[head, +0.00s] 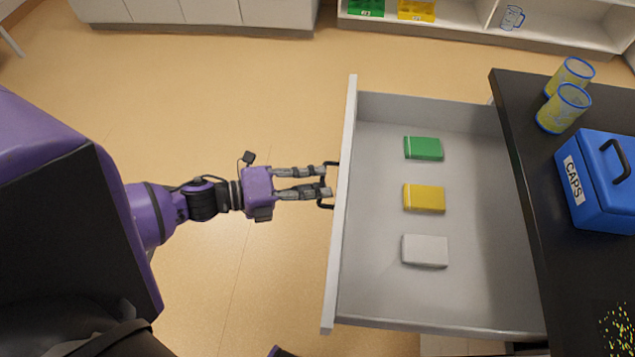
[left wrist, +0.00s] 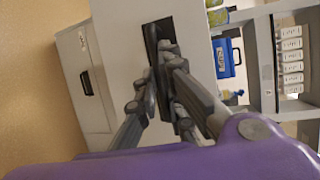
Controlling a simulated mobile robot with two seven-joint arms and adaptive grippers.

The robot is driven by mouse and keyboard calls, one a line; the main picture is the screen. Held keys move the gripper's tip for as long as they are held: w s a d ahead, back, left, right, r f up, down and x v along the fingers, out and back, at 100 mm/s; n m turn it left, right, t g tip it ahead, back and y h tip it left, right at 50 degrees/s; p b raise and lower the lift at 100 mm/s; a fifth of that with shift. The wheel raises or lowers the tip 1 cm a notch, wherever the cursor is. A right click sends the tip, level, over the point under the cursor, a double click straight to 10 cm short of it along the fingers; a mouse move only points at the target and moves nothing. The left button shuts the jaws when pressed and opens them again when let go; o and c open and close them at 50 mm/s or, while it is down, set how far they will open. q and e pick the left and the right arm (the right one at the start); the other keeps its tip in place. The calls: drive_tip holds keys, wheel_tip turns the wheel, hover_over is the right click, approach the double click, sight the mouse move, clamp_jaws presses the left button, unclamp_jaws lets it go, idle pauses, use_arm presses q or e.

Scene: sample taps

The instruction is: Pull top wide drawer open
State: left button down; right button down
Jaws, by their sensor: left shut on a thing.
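The top wide drawer (head: 470,260) is pulled far out from under the black counter, and its grey interior shows in the head view. It holds a green box (head: 423,148), a yellow box (head: 424,198) and a white box (head: 425,251) in a row. My left gripper (head: 326,183) is shut on the black drawer handle (head: 329,206) at the outer face of the drawer front (head: 341,210). In the left wrist view the fingers (left wrist: 168,75) close around the dark handle (left wrist: 152,40) on the pale front. My right gripper is not in view.
The black counter (head: 530,170) carries a blue CAPS box (head: 597,180) and two yellowish cups (head: 564,107). A white shelf (head: 470,30) with green and yellow bins stands at the back. Open floor (head: 220,90) lies left of the drawer.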

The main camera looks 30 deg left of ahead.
use_arm(q)
drive_tip(key=c, duration=2.2)
unclamp_jaws()
drive_tip(key=shift+o, duration=0.2)
drive_tip(key=v, duration=1.2)
drive_tip(key=shift+w, duration=0.1)
